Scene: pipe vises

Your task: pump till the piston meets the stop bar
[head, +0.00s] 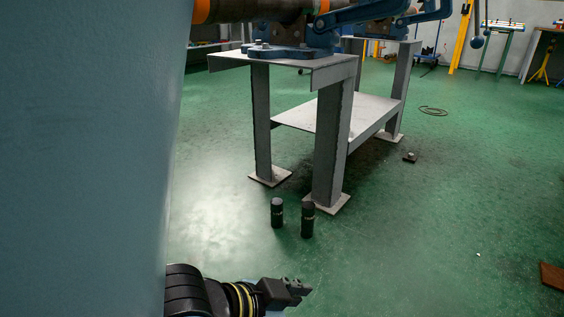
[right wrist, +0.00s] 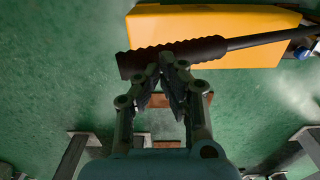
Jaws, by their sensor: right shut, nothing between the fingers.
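In the right wrist view a black ridged grip (right wrist: 135,62) sits on the end of a dark bar (right wrist: 270,38), across an orange-yellow body (right wrist: 215,20). My right gripper (right wrist: 168,62) is shut and empty, its tips at the grip; I cannot tell whether they touch it. In the head view a black arm with yellow rings comes in from the left, and my left gripper (head: 298,289) points right above the floor; I cannot tell how far its fingers are apart. I cannot make out a piston or a stop bar in either view.
A large blue-grey surface (head: 80,160) fills the left of the head view. A grey metal table (head: 228,62) carries blue vise parts (head: 290,52). Two dark cylinders (head: 277,212) (head: 307,219) stand by its leg. The green floor to the right is mostly clear.

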